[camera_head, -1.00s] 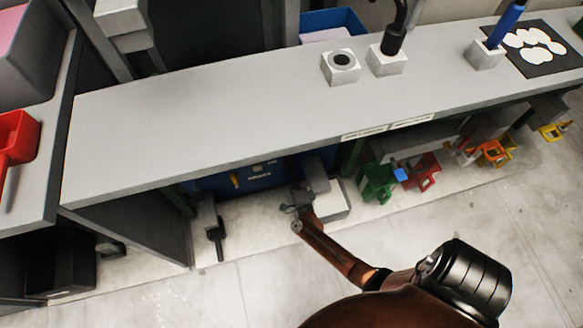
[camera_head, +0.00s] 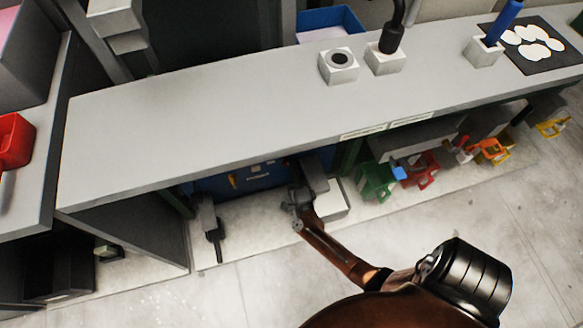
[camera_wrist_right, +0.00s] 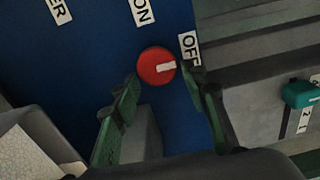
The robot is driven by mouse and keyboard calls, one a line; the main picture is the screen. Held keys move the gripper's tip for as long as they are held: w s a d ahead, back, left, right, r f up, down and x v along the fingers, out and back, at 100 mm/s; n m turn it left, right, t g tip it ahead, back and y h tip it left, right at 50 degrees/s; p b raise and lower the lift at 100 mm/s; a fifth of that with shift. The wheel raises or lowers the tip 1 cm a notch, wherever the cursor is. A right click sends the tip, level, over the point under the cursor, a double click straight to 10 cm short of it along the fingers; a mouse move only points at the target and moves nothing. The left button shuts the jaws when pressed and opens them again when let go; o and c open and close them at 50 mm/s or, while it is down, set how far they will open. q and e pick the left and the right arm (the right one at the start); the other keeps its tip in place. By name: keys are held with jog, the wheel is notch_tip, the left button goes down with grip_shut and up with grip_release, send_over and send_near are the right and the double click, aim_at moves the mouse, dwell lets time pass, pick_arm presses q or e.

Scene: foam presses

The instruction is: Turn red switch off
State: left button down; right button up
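The red switch (camera_wrist_right: 155,68) is a round knob with a white pointer bar, on a blue panel (camera_wrist_right: 95,60). In the right wrist view its pointer aims right, just below the OFF label (camera_wrist_right: 188,48); the ON label (camera_wrist_right: 142,10) is above the knob. My right gripper (camera_wrist_right: 158,75) is open, its green-padded fingertips on either side of the knob, close to its edges; contact is unclear. In the head view my right gripper (camera_head: 298,197) is low beside the blue panel (camera_head: 262,177) under the counter; the red switch cannot be made out there. My left gripper is out of view.
The long grey counter (camera_head: 200,125) overhangs the panel. A pale box (camera_head: 331,203) stands right of my right gripper, and a dark handle-like part (camera_head: 213,228) is to the left. The floor in front is open.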

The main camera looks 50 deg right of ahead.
jog(key=shift+o, duration=1)
jog(key=shift+w+a, duration=0.15)
jog(key=shift+a, duration=0.15)
jog(key=shift+a, duration=0.1)
